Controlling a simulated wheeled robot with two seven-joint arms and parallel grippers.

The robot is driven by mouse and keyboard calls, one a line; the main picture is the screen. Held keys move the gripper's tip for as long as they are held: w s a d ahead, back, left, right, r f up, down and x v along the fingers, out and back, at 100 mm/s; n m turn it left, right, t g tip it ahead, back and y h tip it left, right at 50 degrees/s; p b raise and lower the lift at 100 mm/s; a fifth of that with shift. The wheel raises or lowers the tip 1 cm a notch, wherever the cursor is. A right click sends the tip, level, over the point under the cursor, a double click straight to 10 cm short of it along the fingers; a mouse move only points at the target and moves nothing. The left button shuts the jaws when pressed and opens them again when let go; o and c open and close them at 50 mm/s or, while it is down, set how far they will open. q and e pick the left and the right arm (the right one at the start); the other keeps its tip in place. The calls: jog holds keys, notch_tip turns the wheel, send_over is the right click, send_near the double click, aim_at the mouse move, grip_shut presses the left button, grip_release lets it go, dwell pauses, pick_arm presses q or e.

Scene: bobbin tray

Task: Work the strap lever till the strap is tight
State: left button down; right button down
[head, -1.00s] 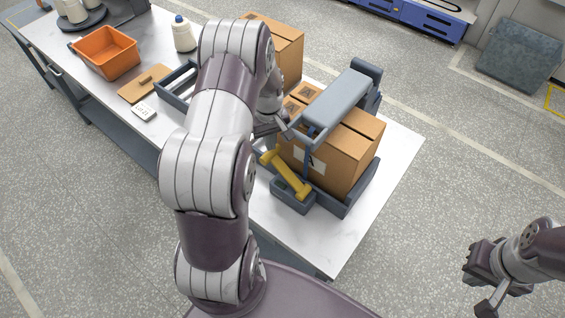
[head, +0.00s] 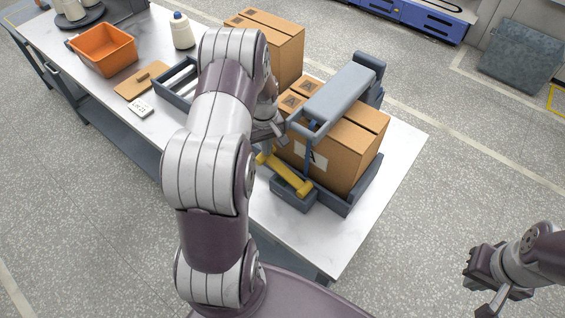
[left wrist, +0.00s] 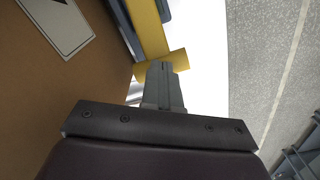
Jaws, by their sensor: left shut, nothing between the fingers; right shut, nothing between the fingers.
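The yellow strap lever (head: 287,175) is tilted on its grey ratchet block (head: 293,197), at the near side of the strapped carton (head: 340,157). A dark blue strap (head: 308,150) runs down the carton's side. My left gripper (head: 267,147) is shut and empty by the lever's upper left end, partly hidden by my arm. In the left wrist view its closed fingers (left wrist: 163,85) are right at the lever's yellow crossbar (left wrist: 160,64); whether they touch cannot be told. My right gripper (head: 478,285) is shut and empty, away from the table at lower right.
The carton sits in a grey cradle (head: 362,190) under a grey padded bar (head: 342,97). Another carton (head: 270,45) stands behind. The table's near right corner is clear.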

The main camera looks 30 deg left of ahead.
pick_arm(q)
jog(key=shift+f, duration=0.5)
jog(key=shift+r+p, duration=0.4)
jog(key=shift+r, duration=0.25)
jog(key=r+p, duration=0.1)
jog(key=d+r+p, duration=0.1)
jog(key=r+p, duration=0.2)
jog(key=r, duration=0.1)
jog(key=shift+d+r, duration=0.2)
jog(key=shift+d, duration=0.1)
jog(key=shift+a+f+b, duration=0.3)
jog(key=shift+f+b, duration=0.45)
jog(key=shift+f, duration=0.35)
jog(key=shift+a+f+b, duration=0.25)
jog(key=shift+f+b, duration=0.5)
jog(key=shift+f, duration=0.4)
jog(key=shift+a+f+b, duration=0.3)
jog(key=shift+f+b, duration=0.45)
jog(key=shift+f, duration=0.35)
jog(key=shift+d+r+p, duration=0.1)
jog(key=shift+r+p, duration=0.5)
jog(key=shift+r, duration=0.05)
jog(key=r+p, duration=0.1)
jog(key=d+r+p, duration=0.1)
jog(key=r+p, duration=0.2)
jog(key=r, duration=0.1)
jog(key=shift+d+r, duration=0.2)
jog(key=shift+d, duration=0.05)
